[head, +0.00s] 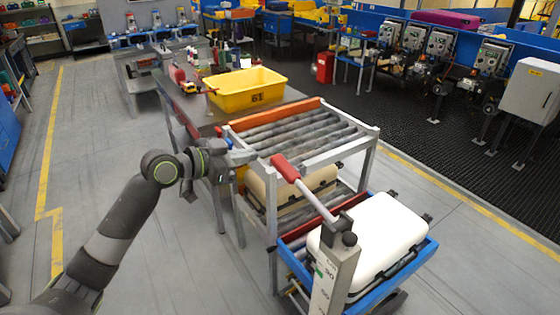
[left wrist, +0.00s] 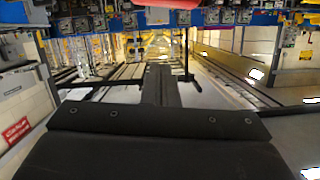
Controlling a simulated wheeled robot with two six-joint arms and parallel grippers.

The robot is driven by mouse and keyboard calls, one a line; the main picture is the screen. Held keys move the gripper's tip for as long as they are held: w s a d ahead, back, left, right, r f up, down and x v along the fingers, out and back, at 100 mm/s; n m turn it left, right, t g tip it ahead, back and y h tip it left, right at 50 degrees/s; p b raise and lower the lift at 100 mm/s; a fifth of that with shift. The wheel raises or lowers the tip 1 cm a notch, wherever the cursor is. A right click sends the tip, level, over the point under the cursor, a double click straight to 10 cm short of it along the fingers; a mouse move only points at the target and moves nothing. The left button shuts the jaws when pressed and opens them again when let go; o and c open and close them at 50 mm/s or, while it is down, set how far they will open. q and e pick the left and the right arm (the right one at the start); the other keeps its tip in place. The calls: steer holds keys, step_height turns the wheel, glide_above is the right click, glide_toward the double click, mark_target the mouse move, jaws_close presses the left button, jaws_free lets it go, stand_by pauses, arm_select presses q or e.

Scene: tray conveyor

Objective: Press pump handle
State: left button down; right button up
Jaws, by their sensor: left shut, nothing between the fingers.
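The pump handle is a metal lever (head: 315,200) with a red grip (head: 285,168) at its upper end. It slants up and left from the grey pump post (head: 335,270) at the front of the cart, and its grip is beside the near edge of the roller top. My left gripper (head: 248,157) is shut and empty, just left of the red grip and seemingly a little apart from it; the exact gap is hard to tell. In the left wrist view the dark gripper body (left wrist: 155,130) fills the bottom, and a red part (left wrist: 165,3) shows at the top edge.
The roller cart (head: 300,135) has a tan case (head: 300,190) on its lower level. A white case (head: 375,235) lies in a blue tray (head: 415,262) at the front right. A yellow bin (head: 247,90) stands on the bench behind. The floor at left is clear.

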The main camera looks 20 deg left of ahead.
arm_select(q)
steer(key=p, duration=0.4)
glide_above(279, 162)
steer(key=s+d, duration=0.1)
steer(key=s, duration=0.2)
step_height(279, 162, down, 2)
steer(key=f, duration=0.3)
steer(key=shift+w+f, duration=0.2)
steer(key=shift+w, duration=0.05)
steer(key=shift+a+f+p, duration=0.15)
steer(key=shift+f+p, duration=0.15)
steer(key=shift+f, duration=0.25)
